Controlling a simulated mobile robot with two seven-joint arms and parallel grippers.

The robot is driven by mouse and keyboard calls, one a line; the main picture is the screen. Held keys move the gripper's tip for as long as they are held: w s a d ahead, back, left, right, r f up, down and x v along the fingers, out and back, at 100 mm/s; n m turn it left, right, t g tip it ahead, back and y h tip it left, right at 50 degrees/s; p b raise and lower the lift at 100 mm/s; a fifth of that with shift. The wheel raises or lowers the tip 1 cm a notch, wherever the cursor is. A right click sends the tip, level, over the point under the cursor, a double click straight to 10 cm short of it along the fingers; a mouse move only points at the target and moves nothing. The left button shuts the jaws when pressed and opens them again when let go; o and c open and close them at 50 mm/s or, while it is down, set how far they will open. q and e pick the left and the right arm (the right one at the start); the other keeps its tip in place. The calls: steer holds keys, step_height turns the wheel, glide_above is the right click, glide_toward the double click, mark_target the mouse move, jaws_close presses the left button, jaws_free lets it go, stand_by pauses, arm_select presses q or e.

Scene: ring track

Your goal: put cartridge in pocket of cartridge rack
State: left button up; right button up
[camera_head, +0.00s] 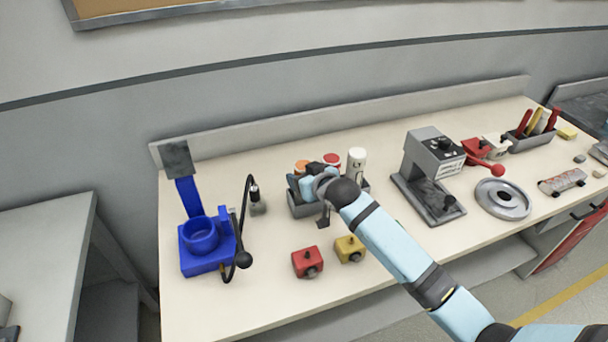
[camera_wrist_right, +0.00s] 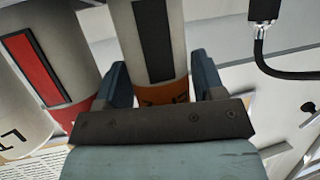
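A cartridge with an orange end (camera_head: 302,166) is at the left of the cartridge group in the head view. In the right wrist view this cartridge (camera_wrist_right: 157,45) is pale with a dark stripe and an orange band. My right gripper (camera_wrist_right: 162,82) has a finger close against each side of it and looks shut on it. In the head view the gripper (camera_head: 306,186) is over the grey cartridge rack (camera_head: 301,210) and hides much of it. I cannot tell whether this cartridge's lower end is in a pocket. My left gripper is out of view.
A red-topped cartridge (camera_head: 332,159) and a white one (camera_head: 357,160) stand beside it. A blue device (camera_head: 203,247) is left. Red (camera_head: 307,263) and yellow (camera_head: 349,249) blocks are in front. A grey machine (camera_head: 433,160) stands right.

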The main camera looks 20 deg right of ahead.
steer(key=shift+r, duration=0.1)
steer(key=v, duration=1.2)
steer(key=shift+w+r, duration=0.1)
steer(key=shift+r, duration=0.05)
steer(key=s+d+f+g+h, duration=0.1)
steer(key=s+f+g, duration=0.2)
steer(key=s, duration=0.7)
steer(key=s+d+f+m+g+h, duration=0.1)
steer(key=s+d+f+g, duration=0.15)
steer(key=s, duration=0.75)
steer(key=s+f+g+h, duration=0.1)
steer(key=s+f+g, duration=0.3)
steer(key=s, duration=0.6)
steer(key=w+a+f+n+t+y+p, duration=0.1)
steer(key=w+a+f+t+y+p, duration=0.1)
steer(key=w+a+t+p, duration=0.4)
steer(key=f+t+p, duration=0.1)
steer(key=p, duration=0.3)
steer(key=shift+y+p, duration=0.3)
steer(key=shift+p, duration=0.1)
